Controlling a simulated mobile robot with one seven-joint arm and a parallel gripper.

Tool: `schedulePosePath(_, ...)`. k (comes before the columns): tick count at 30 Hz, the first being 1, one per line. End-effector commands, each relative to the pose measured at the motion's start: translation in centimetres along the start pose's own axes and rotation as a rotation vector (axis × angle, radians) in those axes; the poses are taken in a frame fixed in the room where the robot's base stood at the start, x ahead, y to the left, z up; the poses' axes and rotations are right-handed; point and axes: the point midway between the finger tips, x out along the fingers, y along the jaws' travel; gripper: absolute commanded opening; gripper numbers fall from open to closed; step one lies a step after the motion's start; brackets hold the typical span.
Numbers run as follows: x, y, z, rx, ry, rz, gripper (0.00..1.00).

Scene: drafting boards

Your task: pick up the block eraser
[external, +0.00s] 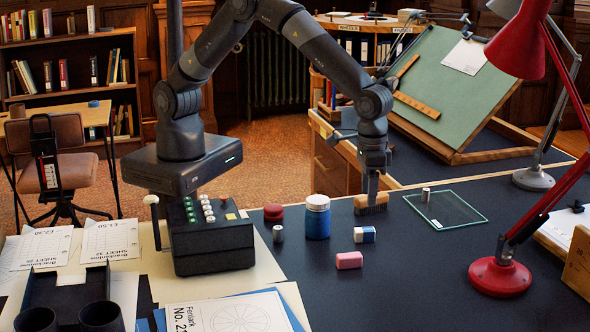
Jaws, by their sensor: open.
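Three small blocks lie on the dark desk top in the external view. One is a tan block with a darker lower part (371,204), one is a white eraser with a blue sleeve (364,235), and one is a pink block (349,260). I cannot tell for sure which one is called the block eraser. My gripper (372,194) points down right at the tan block, with its fingers overlapping that block in the picture. It is open. Whether the fingers touch or straddle the block is too small to tell.
A blue jar with a white lid (317,217), a red round tin (273,212) and a small metal cylinder (278,233) stand left of the blocks. A glass plate (450,208) lies to the right. A red lamp (500,276) stands front right.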

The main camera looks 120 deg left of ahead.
Motion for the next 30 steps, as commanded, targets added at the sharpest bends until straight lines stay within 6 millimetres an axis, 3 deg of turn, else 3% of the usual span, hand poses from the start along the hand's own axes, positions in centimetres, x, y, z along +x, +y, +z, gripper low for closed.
schedulePosePath(9,4.6,-0.1,0.1,0.0,-0.001,-0.002,0.51)
schedulePosePath(16,6.4,0.1,0.2,0.0,-0.001,-0.001,0.51)
schedulePosePath(24,10.2,0.3,0.5,0.0,-0.001,-0.001,0.51)
schedulePosePath(30,10.4,0.3,0.5,0.0,0.0,0.0,0.51)
